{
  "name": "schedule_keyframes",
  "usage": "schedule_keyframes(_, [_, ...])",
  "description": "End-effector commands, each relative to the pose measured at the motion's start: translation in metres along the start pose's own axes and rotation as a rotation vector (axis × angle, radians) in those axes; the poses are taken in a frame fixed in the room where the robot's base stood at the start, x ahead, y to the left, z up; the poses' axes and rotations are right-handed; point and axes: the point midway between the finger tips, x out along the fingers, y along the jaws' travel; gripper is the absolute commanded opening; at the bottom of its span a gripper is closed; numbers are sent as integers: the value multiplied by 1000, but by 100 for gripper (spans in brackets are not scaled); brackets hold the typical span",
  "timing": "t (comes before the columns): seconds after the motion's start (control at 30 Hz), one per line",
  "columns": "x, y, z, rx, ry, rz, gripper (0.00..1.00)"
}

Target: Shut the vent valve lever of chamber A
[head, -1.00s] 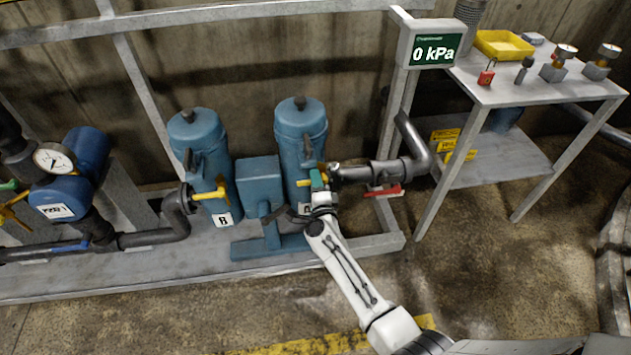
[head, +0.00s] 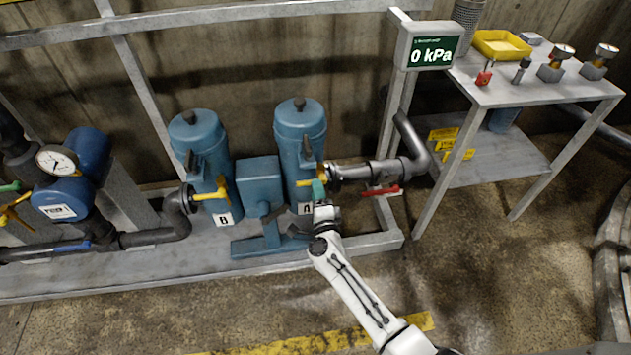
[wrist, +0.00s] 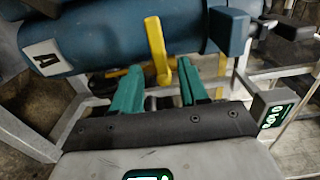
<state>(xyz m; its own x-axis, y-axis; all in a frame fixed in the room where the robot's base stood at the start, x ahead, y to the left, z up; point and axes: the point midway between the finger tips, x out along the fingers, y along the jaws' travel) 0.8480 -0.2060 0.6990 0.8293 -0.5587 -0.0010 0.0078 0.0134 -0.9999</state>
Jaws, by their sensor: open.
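Chamber A (head: 300,128) is a blue upright canister with an "A" label (head: 307,208). It also shows in the wrist view (wrist: 110,35), lying sideways with its label (wrist: 47,58). A yellow lever (head: 303,183) sticks out level low on its front. In the wrist view a yellow lever (wrist: 157,45) stands against the canister, its lower end between my finger lines in the picture. I cannot tell which lever is the vent's. My gripper (head: 319,190) is at the canister's lower right; its teal fingers (wrist: 155,80) are apart, and no grip on a lever shows.
Chamber B (head: 197,140) with its yellow lever (head: 210,194) stands left. A dark pipe (head: 365,172) with a red handle (head: 385,190) is close right of my gripper. The display (head: 430,50) reads 0 kPa. A metal table (head: 540,92) stands right. Floor in front is open.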

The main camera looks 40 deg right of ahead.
Motion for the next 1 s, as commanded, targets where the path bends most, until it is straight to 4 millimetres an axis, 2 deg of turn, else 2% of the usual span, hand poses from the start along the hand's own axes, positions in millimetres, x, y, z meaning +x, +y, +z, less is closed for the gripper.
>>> schedule_keyframes(0.03, [-12, -2, -1, -2, -2, 2, 44])
schedule_keyframes(0.2, [-41, -1, -1, -1, 0, 1, 44])
schedule_keyframes(0.4, [-60, 0, -1, 0, 1, 1, 44])
schedule_keyframes(1.0, [-63, 0, -1, 0, 1, 0, 44])
